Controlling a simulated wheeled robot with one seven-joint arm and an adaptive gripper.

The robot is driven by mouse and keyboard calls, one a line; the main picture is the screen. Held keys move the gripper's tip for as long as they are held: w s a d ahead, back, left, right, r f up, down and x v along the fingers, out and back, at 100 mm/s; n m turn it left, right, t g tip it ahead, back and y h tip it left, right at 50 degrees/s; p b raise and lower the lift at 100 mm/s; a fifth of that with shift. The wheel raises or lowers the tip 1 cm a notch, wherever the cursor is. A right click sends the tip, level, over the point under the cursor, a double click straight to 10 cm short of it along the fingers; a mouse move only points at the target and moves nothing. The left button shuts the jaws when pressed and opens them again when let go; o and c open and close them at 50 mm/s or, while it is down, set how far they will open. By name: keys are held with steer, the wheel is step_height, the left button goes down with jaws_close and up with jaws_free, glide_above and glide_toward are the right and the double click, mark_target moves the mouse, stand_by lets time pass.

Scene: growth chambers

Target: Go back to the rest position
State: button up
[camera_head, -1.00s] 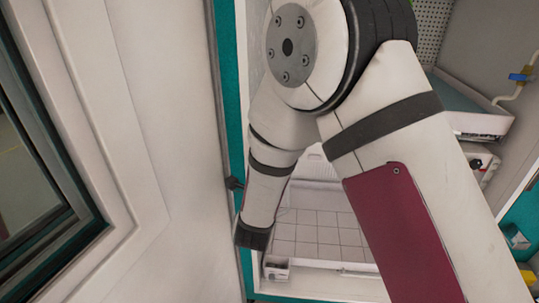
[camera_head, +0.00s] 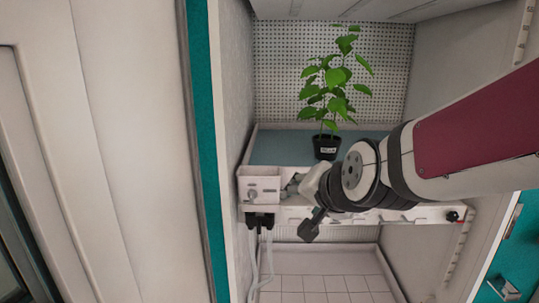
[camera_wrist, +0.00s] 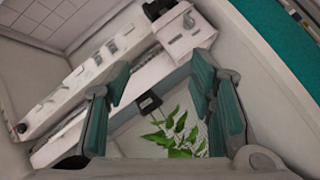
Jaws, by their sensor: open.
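My gripper (camera_wrist: 157,85) shows in the wrist view with its two teal fingers wide apart and nothing held between them. A potted plant with green leaves (camera_wrist: 178,138) shows in the gap beyond the fingers, apart from them. In the head view the same plant (camera_head: 337,85) stands upright in a black pot (camera_head: 326,147) on the blue-grey shelf tray (camera_head: 275,148). My arm reaches in from the right, in front of the shelf's front edge. My gripper's fingers cannot be made out clearly in the head view.
A white box (camera_head: 259,186) sits at the shelf's left front corner, close to my arm's end. A teal-edged chamber wall (camera_head: 203,150) and a white door (camera_head: 120,150) stand to the left. The lower compartment has a bare tiled floor (camera_head: 325,287).

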steer(key=s+d+n+g+h, duration=0.1)
steer(key=s+d+n+g, duration=0.1)
steer(key=s+d, duration=0.4)
steer(key=s+d+n+g+h, duration=0.1)
steer(key=s+d+n, duration=0.3)
steer(key=s, duration=1.1)
steer(key=shift+s+d+g+h, duration=0.4)
steer(key=shift+d+g, duration=0.5)
steer(key=shift+d, duration=0.1)
